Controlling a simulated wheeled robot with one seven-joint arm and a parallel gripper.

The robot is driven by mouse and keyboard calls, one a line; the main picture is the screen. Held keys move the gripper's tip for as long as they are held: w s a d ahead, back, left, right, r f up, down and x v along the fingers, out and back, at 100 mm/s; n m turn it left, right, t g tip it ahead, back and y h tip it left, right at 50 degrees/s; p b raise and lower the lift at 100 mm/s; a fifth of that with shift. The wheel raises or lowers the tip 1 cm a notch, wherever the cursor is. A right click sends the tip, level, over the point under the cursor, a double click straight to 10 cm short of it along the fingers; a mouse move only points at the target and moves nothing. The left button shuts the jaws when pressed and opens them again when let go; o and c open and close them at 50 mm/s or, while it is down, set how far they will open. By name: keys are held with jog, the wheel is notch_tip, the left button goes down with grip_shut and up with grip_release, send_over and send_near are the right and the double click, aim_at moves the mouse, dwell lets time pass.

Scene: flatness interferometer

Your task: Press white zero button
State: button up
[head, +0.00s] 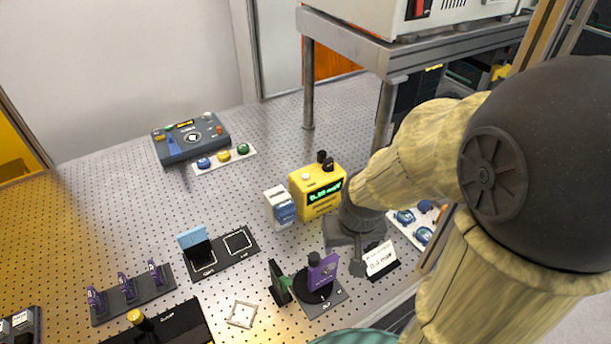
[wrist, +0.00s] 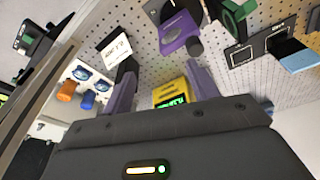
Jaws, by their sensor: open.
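A yellow meter (head: 318,193) with a green lit display stands on the perforated bench, just left of my gripper in the head view. Its top carries black knobs and a small pale spot (head: 305,177) that may be a white button; it is too small to read. A grey-blue control box (head: 190,138) at the back left also has small coloured and pale buttons, with unreadable labels. My gripper (head: 357,262) points down beside the meter. In the wrist view the fingers of my gripper (wrist: 163,80) are apart and empty, with the yellow meter (wrist: 170,93) partly hidden behind the gripper body.
A blue-and-white box (head: 280,207) stands left of the meter. A purple-and-black mount (head: 318,278) and a white card (head: 380,258) are in front. A metal shelf (head: 350,42) rises behind.

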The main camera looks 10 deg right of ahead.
grip_shut()
dwell(1.4)
